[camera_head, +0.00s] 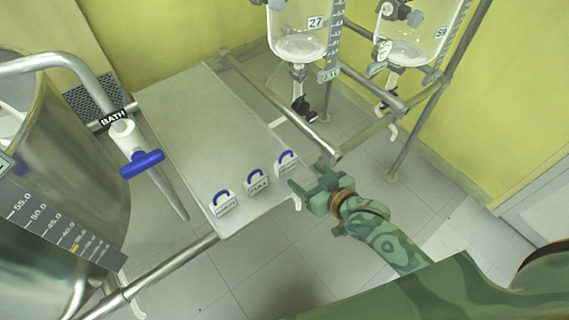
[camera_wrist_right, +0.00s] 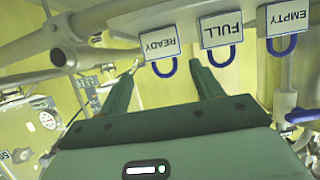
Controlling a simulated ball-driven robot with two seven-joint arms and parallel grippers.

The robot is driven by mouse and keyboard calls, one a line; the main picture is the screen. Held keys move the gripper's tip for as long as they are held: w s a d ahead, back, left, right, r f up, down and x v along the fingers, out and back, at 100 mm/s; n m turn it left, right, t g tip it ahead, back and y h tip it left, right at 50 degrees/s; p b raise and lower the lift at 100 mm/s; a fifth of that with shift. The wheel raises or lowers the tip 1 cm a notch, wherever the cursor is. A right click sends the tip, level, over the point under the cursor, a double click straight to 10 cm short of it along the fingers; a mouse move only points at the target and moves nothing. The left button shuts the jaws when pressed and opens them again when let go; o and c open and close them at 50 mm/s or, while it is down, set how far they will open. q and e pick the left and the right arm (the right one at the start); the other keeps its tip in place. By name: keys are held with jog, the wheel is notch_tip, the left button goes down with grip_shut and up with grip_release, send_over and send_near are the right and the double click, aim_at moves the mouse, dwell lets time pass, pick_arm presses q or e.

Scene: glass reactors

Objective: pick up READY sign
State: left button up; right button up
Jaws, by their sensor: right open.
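The READY sign (camera_wrist_right: 159,46) is a small white plate with dark lettering and a blue loop handle. In the wrist view it appears upside down, between my fingertips in the picture. In the head view it is the rightmost of three signs (camera_head: 288,169), at the light table's right edge; its lettering is too small to read there. My right gripper (camera_head: 305,173) is open and empty, just right of the sign and apart from it. Its two green fingers (camera_wrist_right: 163,72) point toward the sign in the wrist view. My left gripper is not in view.
The FULL sign (camera_wrist_right: 221,31) and EMPTY sign (camera_wrist_right: 287,18) stand in a row beside READY on the light table (camera_head: 190,120). Metal rails (camera_head: 280,105) and glass reactors (camera_head: 300,30) are behind. A steel vessel (camera_head: 90,170) stands left. Open floor lies in front.

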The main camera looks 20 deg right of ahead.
aim_at(283, 159)
jog(key=b+x, duration=0.1)
jog(key=x, duration=0.5)
jog(key=shift+s+a+f+b, duration=0.1)
jog(key=shift+s+f+b, duration=0.1)
jog(key=shift+b, duration=0.1)
jog(key=shift+w+a+f, duration=0.1)
jog(key=shift+w, duration=0.45)
jog(key=b+x, duration=0.2)
jog(key=x, duration=0.2)
jog(key=shift+w+a+f+b, duration=0.1)
jog(key=shift+w+a+b, duration=0.05)
jog(key=shift+w+b, duration=0.25)
jog(key=shift+c, duration=0.3)
jog(key=c, duration=0.6)
